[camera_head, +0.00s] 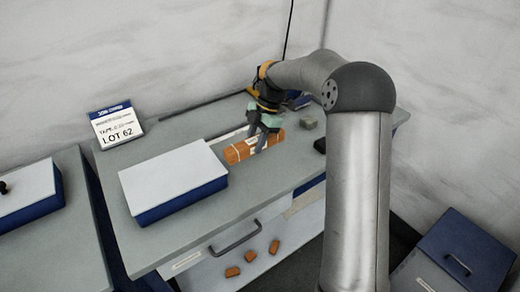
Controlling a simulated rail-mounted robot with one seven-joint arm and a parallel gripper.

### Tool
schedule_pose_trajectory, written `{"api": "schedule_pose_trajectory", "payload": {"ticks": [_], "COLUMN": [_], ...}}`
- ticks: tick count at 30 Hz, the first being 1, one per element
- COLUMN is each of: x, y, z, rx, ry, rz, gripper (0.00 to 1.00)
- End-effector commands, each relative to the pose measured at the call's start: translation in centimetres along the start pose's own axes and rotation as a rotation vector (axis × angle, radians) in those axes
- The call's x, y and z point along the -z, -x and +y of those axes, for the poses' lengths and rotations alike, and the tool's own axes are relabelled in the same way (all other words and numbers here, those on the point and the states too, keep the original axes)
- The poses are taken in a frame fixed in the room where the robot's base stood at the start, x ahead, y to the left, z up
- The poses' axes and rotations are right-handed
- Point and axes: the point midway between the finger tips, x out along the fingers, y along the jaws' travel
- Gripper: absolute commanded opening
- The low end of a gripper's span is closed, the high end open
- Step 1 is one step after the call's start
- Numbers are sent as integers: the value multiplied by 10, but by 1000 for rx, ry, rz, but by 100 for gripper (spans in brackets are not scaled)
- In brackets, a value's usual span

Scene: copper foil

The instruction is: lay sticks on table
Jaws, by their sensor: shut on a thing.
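The white-topped blue box (175,178) stands left of the bundle. A sign card (116,127) reading LOT 62 is at the back left. A small grey-green block (308,122) and a dark object (320,146) are on the right. Orange pieces (251,256) show below the handle.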

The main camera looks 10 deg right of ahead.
Motion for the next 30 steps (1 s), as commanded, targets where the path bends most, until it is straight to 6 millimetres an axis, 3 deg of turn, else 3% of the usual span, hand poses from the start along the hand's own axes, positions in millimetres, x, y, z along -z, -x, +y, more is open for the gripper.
{"api": "schedule_pose_trajectory", "payload": {"ticks": [3,13,18,29,30], "x": [-19,-43,-51,-54,-54], "y": [-10,-24,-48,-54,-53], "z": [5,10,10,10,10], "rx": [-1,-2,0,-3,-2], "ry": [-1,-1,1,1,0], "rz": [0,-1,0,-1,-2], "gripper": [4,4,4,4,44]}}
